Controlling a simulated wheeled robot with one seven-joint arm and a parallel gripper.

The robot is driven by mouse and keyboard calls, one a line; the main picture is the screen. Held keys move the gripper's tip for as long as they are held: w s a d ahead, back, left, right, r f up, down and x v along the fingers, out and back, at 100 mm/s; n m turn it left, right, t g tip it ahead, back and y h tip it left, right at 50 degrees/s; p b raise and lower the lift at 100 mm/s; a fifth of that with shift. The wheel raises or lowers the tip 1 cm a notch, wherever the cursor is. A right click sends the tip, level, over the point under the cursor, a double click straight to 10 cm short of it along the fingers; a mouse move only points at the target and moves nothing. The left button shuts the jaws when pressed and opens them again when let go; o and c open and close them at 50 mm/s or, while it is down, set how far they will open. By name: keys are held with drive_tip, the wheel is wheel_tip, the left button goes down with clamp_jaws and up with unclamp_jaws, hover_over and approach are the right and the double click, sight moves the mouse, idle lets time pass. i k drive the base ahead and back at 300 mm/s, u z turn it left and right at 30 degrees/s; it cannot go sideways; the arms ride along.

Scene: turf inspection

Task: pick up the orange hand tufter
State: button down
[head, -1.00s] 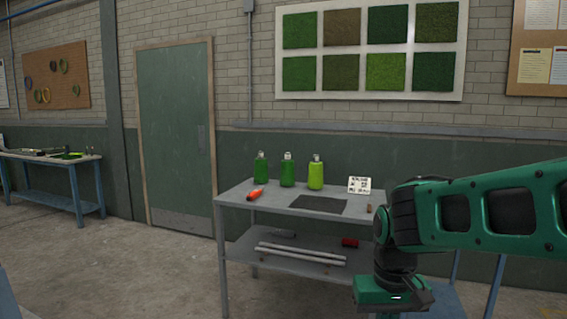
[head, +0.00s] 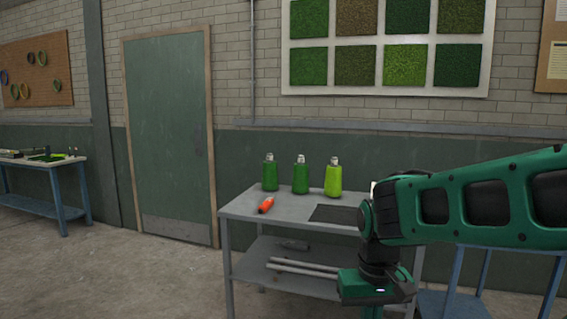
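The orange hand tufter (head: 266,205) lies near the left front part of the grey table's top (head: 247,209). It looks like a small orange tool with a darker end. My gripper is at the end of my green arm, low at the right in front of the table; its housing shows, but I cannot make out the fingers. It is well to the right of the tufter and apart from it. My arm hides the right part of the table.
Two dark green bottles (head: 269,174) (head: 300,176) and a lime bottle (head: 333,178) stand behind the tufter. A dark mat (head: 335,214) lies to its right. White tubes (head: 300,267) lie on the lower shelf. The floor left of the table is clear.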

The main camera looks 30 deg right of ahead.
sight(267, 204)
drive_tip(key=i, duration=1.2)
drive_tip(key=z, duration=1.15)
